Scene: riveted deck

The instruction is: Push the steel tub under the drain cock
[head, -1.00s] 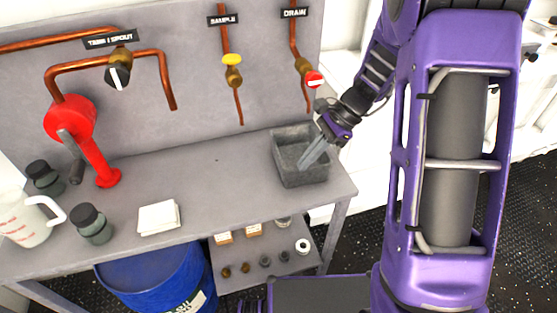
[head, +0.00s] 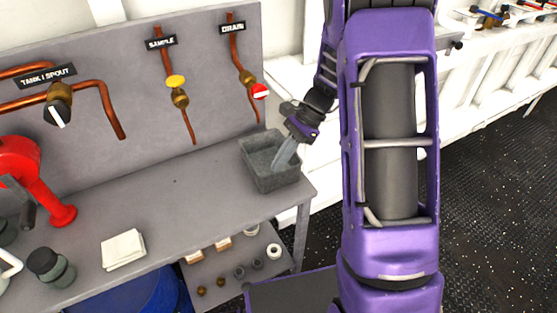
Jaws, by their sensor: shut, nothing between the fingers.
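The grey steel tub (head: 258,176) stands upright on the right end of the bench, near its right edge. The drain cock (head: 248,79), brass with a red handle, is on a copper pipe under the DRAIN sign (head: 233,29). In the picture its pipe end hangs just above the tub's back rim; I cannot tell how far the tub's opening reaches beneath it. My gripper (head: 281,166) is shut and empty, angled down from the upper right. Its fingertips appear inside the tub, near the right wall. Whether they touch it is unclear.
The sample cock (head: 178,90) with a yellow handle hangs to the left. A folded white cloth (head: 123,250), a dark jar (head: 50,268) and a red pump (head: 45,185) are farther left. The bench (head: 185,205) is clear between cloth and tub. A lower shelf holds small parts.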

